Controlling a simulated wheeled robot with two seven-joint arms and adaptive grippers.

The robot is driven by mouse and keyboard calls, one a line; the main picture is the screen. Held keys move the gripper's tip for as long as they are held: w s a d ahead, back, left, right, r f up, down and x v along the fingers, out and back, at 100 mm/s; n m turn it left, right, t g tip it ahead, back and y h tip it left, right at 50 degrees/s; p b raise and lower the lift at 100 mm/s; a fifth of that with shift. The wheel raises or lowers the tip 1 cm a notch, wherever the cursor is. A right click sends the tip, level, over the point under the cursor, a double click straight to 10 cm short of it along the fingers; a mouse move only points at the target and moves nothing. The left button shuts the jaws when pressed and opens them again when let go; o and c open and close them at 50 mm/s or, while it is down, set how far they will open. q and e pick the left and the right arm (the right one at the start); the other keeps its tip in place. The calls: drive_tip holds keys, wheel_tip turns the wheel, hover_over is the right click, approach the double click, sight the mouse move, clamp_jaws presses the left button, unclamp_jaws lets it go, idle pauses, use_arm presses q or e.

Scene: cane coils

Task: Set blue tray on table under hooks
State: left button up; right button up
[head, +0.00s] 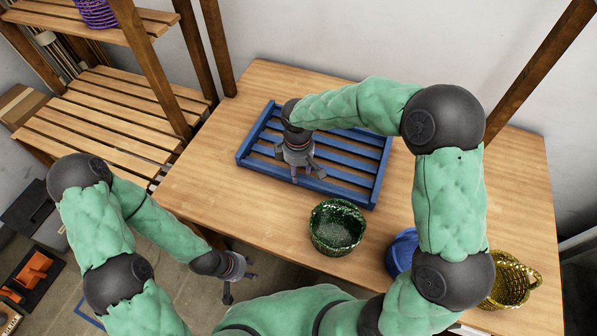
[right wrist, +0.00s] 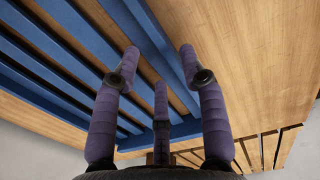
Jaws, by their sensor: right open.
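The blue slatted tray (head: 347,158) lies flat on the wooden table (head: 440,170), towards its back. My right gripper (head: 301,172) is over the tray's left front part, pointing down. In the right wrist view its fingers (right wrist: 160,65) are spread with nothing between them, and the tray's slats and rim (right wrist: 165,40) show beyond them. I cannot tell whether a finger touches the tray. My left gripper (head: 241,286) hangs in front of the table's front left edge, its fingers apart and empty. No hooks are in view.
A green basket (head: 338,228), a blue basket (head: 400,252) and a gold basket (head: 512,280) stand along the front right. A slatted wooden rack (head: 110,115) with a purple basket (head: 96,12) stands left. Wooden posts (head: 545,65) rise behind. The table's left front is clear.

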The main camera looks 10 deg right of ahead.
wheel_tip(320, 180, up, 8)
drive_tip(key=p, duration=0.2)
drive_tip(key=shift+p, duration=0.3)
drive_tip(key=shift+s, duration=0.1)
